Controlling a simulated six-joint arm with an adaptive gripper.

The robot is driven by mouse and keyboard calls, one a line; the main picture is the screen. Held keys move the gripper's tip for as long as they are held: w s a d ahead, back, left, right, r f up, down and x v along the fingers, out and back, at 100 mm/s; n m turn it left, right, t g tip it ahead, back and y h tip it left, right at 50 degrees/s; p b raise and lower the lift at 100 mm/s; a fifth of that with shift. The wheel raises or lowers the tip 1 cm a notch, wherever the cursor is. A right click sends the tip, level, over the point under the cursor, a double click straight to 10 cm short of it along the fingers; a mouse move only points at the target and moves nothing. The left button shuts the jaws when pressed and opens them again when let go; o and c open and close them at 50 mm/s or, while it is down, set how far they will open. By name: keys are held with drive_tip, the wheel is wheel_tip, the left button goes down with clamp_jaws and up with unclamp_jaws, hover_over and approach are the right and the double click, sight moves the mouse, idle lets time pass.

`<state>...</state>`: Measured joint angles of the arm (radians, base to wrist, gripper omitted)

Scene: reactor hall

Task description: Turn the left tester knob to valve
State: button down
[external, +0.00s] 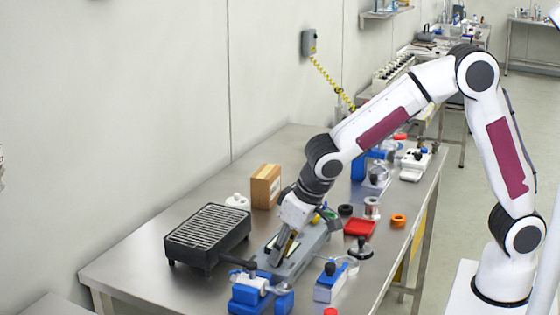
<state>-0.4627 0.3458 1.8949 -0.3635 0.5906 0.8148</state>
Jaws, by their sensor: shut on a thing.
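The tester appears to be the grey box (308,250) lying on the steel bench. My arm reaches down to it from the right, and my gripper (278,258) is at its near left end. The gripper is shut on what appears to be the left tester knob. The knob is hidden by the fingers, so its pointing direction and any labels cannot be read. A yellow part and a green part (328,213) show at the far end of the box, beside my wrist.
A black grill-topped box (208,236) stands left of the gripper, with a wooden block (265,186) behind. A blue-and-white clamp-like device (260,288) is close in front. A blue-white box (335,281), red tray (360,228) and orange ring (398,220) lie right. Bare bench (145,268) is at left.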

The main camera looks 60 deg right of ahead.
drive_tip(key=shift+w+a+m+h, duration=0.15)
drive_tip(key=shift+m+h, duration=0.65)
drive_tip(key=shift+m, duration=1.2)
drive_tip(key=shift+g, duration=0.3)
drive_tip(key=c, duration=1.8)
unclamp_jaws()
drive_tip(key=shift+r, duration=0.1)
drive_tip(key=v, duration=0.7)
drive_tip(key=shift+a+r, duration=0.1)
